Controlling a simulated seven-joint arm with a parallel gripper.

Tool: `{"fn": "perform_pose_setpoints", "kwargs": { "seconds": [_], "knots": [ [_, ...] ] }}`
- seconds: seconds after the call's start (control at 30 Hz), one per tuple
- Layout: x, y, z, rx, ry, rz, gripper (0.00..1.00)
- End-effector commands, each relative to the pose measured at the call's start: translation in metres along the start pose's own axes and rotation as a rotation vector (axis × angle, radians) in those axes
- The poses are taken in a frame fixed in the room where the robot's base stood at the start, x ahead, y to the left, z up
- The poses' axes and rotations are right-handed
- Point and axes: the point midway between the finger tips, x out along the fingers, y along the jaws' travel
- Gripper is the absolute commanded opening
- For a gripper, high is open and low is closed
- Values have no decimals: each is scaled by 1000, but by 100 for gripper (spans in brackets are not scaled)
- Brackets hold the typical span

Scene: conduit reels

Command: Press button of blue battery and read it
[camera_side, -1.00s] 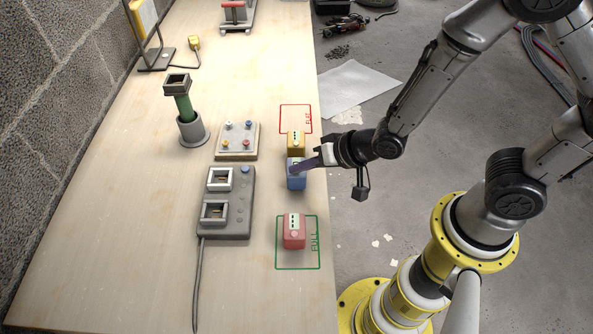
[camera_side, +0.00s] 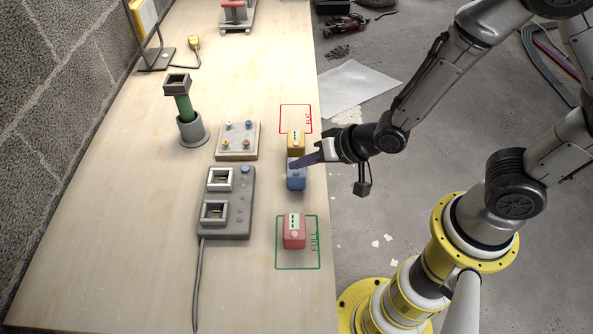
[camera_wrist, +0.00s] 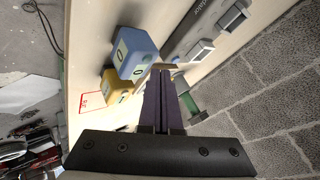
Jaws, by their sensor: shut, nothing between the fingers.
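The blue battery (camera_side: 297,182) stands on the table just in front of the yellow battery (camera_side: 296,139). In the wrist view the blue battery (camera_wrist: 143,42) is left of the fingertips, with pale marks on its faces too small to read. My gripper (camera_side: 292,165) is shut and empty, its purple fingers reaching left over the blue battery's top. They hide part of that top, and I cannot tell whether the tips touch it. The fingers also show in the wrist view (camera_wrist: 163,76). The red battery (camera_side: 293,238) stands inside the green FULL outline (camera_side: 283,268).
A grey unit with two square sockets (camera_side: 240,222) lies left of the batteries. Behind it are a board with coloured knobs (camera_side: 238,153) and a green post in a grey cup (camera_side: 191,130). The red outline (camera_side: 296,105) behind the yellow battery is empty.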

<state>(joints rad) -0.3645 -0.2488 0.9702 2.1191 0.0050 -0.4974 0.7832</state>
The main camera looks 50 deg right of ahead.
Motion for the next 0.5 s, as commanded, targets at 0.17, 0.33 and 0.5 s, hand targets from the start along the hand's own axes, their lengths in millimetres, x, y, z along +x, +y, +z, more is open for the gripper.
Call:
{"fn": "perform_pose_setpoints", "kwargs": {
  "seconds": [0.17, 0.33, 0.5],
  "knots": [
    [0, 0, 0, 0, 1, -1, 0],
    [-8, -7, -7, 0, 4, -4, 0],
    [-19, -15, -15, 0, 4, -4, 0]
  ]
}}
